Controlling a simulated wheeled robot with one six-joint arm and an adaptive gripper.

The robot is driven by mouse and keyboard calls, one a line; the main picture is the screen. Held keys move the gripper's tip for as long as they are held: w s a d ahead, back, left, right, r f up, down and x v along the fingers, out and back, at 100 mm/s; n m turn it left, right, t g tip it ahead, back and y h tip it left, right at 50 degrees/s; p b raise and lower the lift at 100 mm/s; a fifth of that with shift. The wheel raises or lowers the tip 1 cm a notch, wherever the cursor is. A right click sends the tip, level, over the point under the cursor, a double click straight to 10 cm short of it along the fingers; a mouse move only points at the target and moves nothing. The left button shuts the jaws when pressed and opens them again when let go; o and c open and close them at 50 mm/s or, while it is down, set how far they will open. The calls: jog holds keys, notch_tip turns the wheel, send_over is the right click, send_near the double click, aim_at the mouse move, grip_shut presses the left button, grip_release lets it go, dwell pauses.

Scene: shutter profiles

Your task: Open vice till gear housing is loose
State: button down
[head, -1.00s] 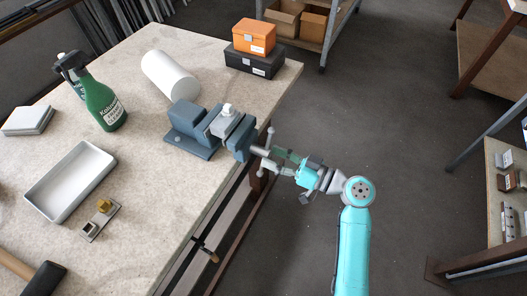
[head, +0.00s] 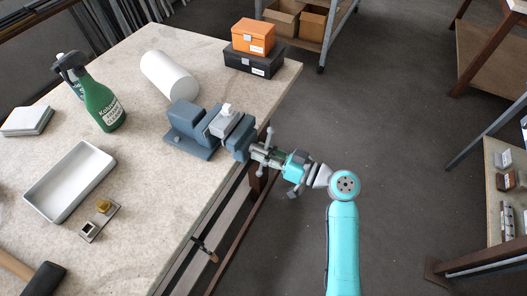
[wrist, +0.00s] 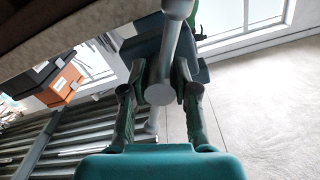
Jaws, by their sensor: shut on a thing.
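The blue-grey vice (head: 190,143) stands at the bench edge. The gear housing (head: 225,122), a grey block with a white top, sits between its jaws. The vice handle (head: 269,136), a grey bar through the spindle head, projects past the bench edge. My gripper (head: 264,155) is shut on the handle at the spindle end. The wrist view shows the round spindle end (wrist: 159,94) between my two fingers, with the bar running steeply up and down. The gear housing is not identifiable in the wrist view.
A white cylinder (head: 169,75), a green spray bottle (head: 101,104), a white tray (head: 52,203) and orange (head: 254,36) and black (head: 250,63) boxes are on the bench (head: 150,225). The floor (head: 380,120) right of the bench is open.

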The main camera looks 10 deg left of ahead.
jog(key=shift+n, duration=0.3)
jog(key=n, duration=0.4)
jog(key=c, duration=0.9)
grip_release()
jog(key=shift+d, duration=0.1)
jog(key=v, duration=1.2)
